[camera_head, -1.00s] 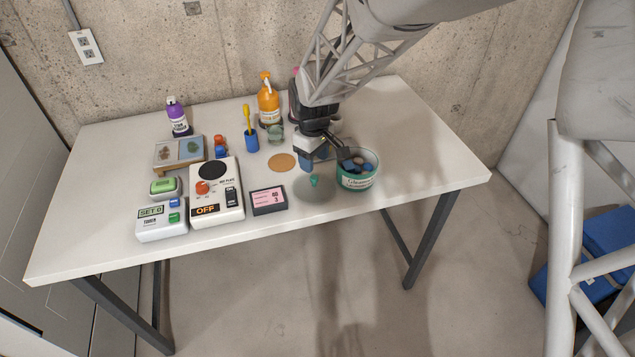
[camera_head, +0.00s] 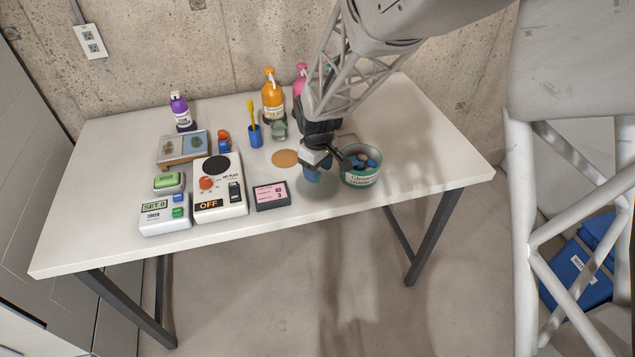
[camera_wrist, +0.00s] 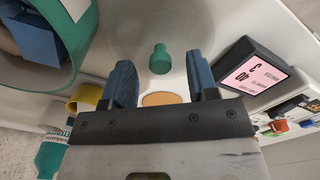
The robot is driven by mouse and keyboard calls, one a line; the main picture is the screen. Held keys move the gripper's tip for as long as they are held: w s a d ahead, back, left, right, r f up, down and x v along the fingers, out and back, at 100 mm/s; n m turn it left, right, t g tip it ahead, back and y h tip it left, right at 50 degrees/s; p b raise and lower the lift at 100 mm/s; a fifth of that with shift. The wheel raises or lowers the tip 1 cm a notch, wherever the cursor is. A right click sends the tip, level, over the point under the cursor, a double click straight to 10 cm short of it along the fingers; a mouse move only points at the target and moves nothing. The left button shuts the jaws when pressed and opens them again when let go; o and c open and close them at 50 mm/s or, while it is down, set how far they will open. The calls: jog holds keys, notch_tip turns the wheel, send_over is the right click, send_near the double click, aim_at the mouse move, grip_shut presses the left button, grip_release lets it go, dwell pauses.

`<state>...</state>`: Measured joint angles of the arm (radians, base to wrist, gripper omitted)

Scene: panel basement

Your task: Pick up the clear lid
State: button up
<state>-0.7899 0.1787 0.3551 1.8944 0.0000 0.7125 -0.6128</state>
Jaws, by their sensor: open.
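The clear lid (camera_head: 318,190) lies flat on the table near the front edge, left of the green-rimmed tub. It is a faint see-through disc with a green knob, which shows in the wrist view (camera_wrist: 160,60). My gripper (camera_head: 312,174) is low over the lid and hides most of its knob in the head view. In the wrist view my gripper (camera_wrist: 162,78) is open and empty, its two blue fingers apart. The knob appears in line with the gap between them, a little beyond the tips; I cannot tell the exact height.
The green-rimmed tub (camera_head: 361,179), holding blue and brown pieces, stands close on the right. A black box with a pink display (camera_head: 271,195) lies left of the lid. A hot plate (camera_head: 219,190), an orange disc (camera_head: 285,158) and an orange bottle (camera_head: 273,95) stand farther off.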

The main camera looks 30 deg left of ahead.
jog(key=shift+f, duration=1.05)
jog(key=shift+c, duration=0.5)
grip_shut()
